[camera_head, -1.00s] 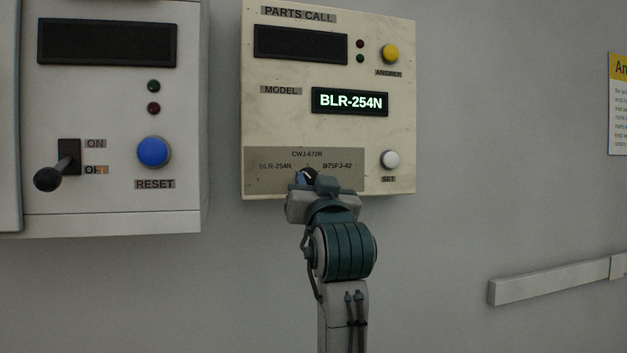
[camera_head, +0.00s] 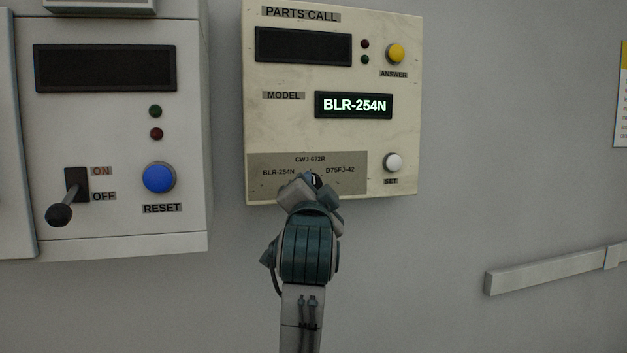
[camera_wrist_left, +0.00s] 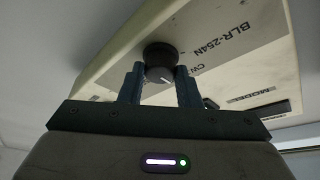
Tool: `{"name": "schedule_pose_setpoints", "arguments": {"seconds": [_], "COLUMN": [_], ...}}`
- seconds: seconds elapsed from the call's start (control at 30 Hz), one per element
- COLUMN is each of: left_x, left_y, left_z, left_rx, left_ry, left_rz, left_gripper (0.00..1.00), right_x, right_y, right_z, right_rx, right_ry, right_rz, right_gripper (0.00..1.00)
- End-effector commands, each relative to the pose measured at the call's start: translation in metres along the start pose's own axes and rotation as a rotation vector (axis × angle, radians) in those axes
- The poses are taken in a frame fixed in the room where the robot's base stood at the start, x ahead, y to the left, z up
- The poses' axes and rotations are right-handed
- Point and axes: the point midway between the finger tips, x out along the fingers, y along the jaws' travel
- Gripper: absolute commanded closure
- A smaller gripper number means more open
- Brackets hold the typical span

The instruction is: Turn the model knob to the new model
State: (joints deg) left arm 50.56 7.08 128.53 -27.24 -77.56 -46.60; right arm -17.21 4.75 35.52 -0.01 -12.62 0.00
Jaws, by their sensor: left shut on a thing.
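The black model knob (camera_head: 317,180) sits on the grey label plate (camera_head: 265,188) at the bottom of the cream Parts Call panel (camera_head: 340,80). The plate reads BLR-254N on the left, CWJ-672R at the top and D75FJ-42 on the right. My left gripper (camera_head: 312,188) is shut on the knob and hides much of it in the head view. In the left wrist view the knob (camera_wrist_left: 160,54) is between the two fingers (camera_wrist_left: 160,82), and a white pointer mark shows on it. The model display (camera_head: 354,105) reads BLR-254N. My right gripper is not in view.
The white set button (camera_head: 393,162) and yellow answer button (camera_head: 396,54) are on the panel's right side. A grey box at left carries a lever switch (camera_head: 62,212) and a blue reset button (camera_head: 159,178). A rail (camera_head: 555,268) runs along the wall at lower right.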

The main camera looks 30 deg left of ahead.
Motion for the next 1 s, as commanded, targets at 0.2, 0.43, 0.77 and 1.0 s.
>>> {"name": "schedule_pose_setpoints", "arguments": {"seconds": [0.2,0.43,0.77,1.0], "left_x": [0.0000,-0.0002,-0.0001,-0.0011], "left_y": [-0.0008,-0.0002,-0.0001,0.0000], "left_z": [-0.0002,0.0002,0.0001,0.0002], "left_rx": [0.030,0.033,0.033,0.032], "left_ry": [0.000,0.000,0.000,0.000], "left_rz": [0.011,0.013,0.013,0.013], "left_gripper": [0.93,0.93,0.48,0.48], "right_x": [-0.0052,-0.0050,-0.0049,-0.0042], "right_y": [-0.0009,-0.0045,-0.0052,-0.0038], "right_z": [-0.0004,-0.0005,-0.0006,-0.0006], "right_rx": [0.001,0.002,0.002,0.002], "right_ry": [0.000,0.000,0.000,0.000], "right_rz": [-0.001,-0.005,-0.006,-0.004], "right_gripper": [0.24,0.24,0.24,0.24]}}
